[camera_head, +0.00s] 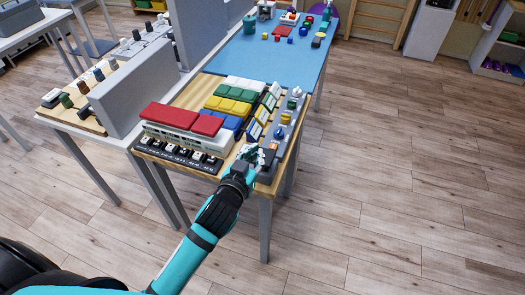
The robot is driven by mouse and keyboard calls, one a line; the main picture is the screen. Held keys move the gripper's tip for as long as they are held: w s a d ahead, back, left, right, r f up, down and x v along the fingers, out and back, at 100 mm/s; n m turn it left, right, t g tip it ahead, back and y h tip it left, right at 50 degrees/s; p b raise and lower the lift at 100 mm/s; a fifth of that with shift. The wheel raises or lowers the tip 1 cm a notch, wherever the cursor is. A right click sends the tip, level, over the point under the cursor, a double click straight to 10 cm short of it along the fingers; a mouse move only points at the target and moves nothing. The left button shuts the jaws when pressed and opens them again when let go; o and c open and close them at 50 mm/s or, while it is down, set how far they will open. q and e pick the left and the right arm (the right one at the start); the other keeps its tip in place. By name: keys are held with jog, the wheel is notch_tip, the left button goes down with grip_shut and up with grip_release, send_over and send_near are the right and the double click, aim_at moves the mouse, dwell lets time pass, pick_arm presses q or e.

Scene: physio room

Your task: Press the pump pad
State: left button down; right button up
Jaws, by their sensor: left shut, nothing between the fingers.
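My left gripper (254,154) is shut and empty at the near right corner of the wooden board. It is over or beside the near end of a grey panel (274,150) with several knobs and partly hides it. To its left is a white box (185,139) with two red pads on top, a left one (171,115) and a right one (207,124). Behind them lie rows of blue, yellow (228,105), green and white pads. I cannot tell which of these is the pump pad, or whether my gripper touches anything. My right gripper is not in view.
A row of black switches (178,153) lines the board's near edge. A grey divider (139,96) stands to the left, with another table of knobs behind it. A blue mat (268,62) with small objects lies at the far end. The floor to the right is clear.

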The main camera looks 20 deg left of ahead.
pick_arm(q)
jog(key=p+x, duration=0.1)
jog(key=x, duration=0.5)
jog(key=shift+r, duration=0.15)
notch_tip(320, 180, down, 3)
jog(key=shift+r, duration=0.1)
jog(key=shift+s+f, duration=0.1)
jog(key=shift+f, duration=0.65)
jog(key=shift+f, duration=0.1)
notch_tip(320, 180, down, 3)
jog(key=b, duration=0.2)
jog(key=shift+f+b, duration=0.15)
jog(key=shift+b, duration=0.2)
jog(key=shift+s, duration=0.1)
